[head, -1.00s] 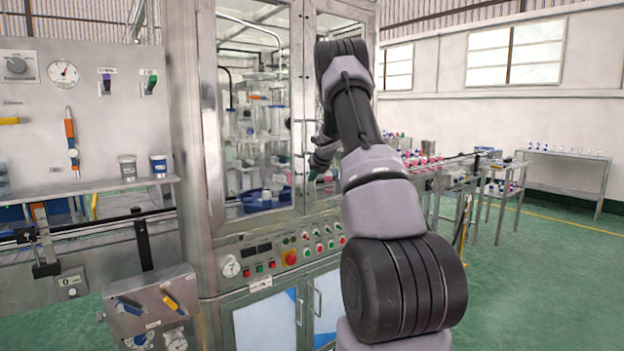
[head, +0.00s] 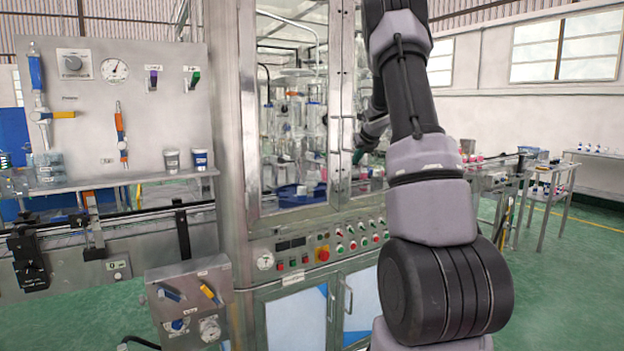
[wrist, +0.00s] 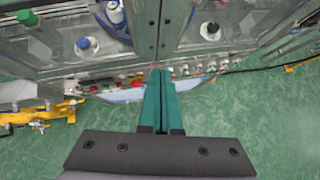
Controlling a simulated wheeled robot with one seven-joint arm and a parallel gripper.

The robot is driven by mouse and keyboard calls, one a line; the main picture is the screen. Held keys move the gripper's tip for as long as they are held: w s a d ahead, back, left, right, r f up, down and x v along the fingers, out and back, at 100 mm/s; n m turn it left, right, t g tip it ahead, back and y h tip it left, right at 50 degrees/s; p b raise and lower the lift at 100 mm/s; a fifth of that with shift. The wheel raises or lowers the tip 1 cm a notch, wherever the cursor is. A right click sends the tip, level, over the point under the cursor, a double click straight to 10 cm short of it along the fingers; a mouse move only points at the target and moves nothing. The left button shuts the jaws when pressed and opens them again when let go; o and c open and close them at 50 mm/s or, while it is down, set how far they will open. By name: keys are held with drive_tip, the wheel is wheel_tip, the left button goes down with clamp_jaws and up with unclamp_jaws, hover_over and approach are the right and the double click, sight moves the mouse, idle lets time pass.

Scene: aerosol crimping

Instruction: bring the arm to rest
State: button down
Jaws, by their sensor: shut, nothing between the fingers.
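My arm rises on the right of the head view and bends over at the top, in front of the glass-fronted machine cabinet (head: 243,130). My gripper (head: 358,157) is small and partly hidden behind the arm there, in front of the cabinet's glass. In the wrist view its two green fingers (wrist: 160,75) lie side by side, shut, with nothing visible between them. They point towards the cabinet front, near the row of buttons.
A control panel (head: 352,238) with buttons runs below the glass. A gauge board (head: 140,75) and a conveyor rail (head: 145,222) stand at left. A small valve box (head: 190,275) stands low in front. Side tables (head: 545,190) stand at right, with open green floor (head: 570,285) before them.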

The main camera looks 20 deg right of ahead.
drive_tip(key=s+a+r+m+t+h, duration=0.2)
drive_tip(key=s+r+m, duration=0.1)
drive_tip(key=r+m, duration=0.45)
drive_tip(key=s+a+r+m+t+h, duration=0.1)
drive_tip(key=s+a+r+m, duration=0.2)
drive_tip(key=r+m, duration=0.45)
drive_tip(key=s+a+r+m+h, duration=0.1)
drive_tip(key=s+a+r+m, duration=0.25)
drive_tip(key=s+m, duration=0.35)
drive_tip(key=s+a+f+m+g+y, duration=0.1)
drive_tip(key=s+a+m, duration=0.4)
drive_tip(key=s, duration=0.5)
drive_tip(key=s+a+f+m+g+y, duration=0.2)
drive_tip(key=s+a+f+m+y, duration=0.1)
drive_tip(key=s+a+m, duration=0.3)
drive_tip(key=s+a+f+m+g+y, duration=0.2)
drive_tip(key=s+a+f+m, duration=0.2)
drive_tip(key=s+a, duration=0.5)
drive_tip(key=s+m, duration=0.2)
drive_tip(key=s, duration=0.3)
drive_tip(key=shift+a+f+y, duration=0.3)
drive_tip(key=shift+y, duration=0.1)
